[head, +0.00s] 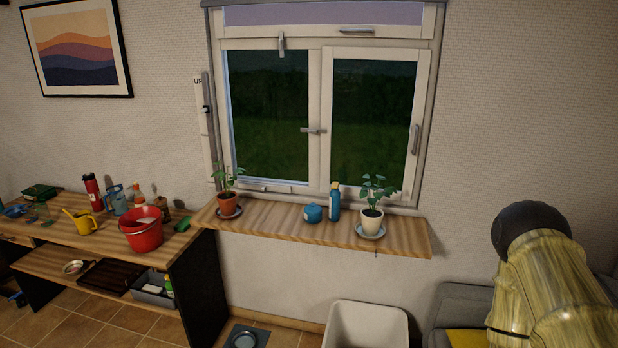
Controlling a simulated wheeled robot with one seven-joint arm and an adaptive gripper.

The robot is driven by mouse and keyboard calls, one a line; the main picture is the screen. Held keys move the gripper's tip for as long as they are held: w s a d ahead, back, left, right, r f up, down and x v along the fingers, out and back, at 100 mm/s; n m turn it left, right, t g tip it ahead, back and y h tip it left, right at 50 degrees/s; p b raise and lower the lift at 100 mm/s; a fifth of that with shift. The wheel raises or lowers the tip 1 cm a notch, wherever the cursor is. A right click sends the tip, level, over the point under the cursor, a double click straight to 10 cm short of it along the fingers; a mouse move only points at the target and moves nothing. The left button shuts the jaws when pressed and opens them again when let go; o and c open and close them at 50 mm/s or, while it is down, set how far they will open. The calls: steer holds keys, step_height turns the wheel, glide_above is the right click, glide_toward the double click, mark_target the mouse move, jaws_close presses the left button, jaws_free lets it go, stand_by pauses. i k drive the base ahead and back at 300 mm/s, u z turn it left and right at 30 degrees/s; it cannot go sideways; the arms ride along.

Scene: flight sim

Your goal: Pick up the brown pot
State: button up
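A brown terracotta pot (228,204) with a small leafy green plant stands upright at the left end of the wooden windowsill shelf. It sits on a small blue-grey saucer (238,212). Part of my arm shows at the lower right, far from the pot. My gripper is not in view, so I cannot see whether it is open or shut.
A cluttered table (75,235) with a red bucket (142,230) adjoins at left. A white bin (366,325) stands below.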

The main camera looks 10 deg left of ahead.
mark_target(227, 200)
steer(key=i, duration=2.05)
steer(key=u, duration=0.55)
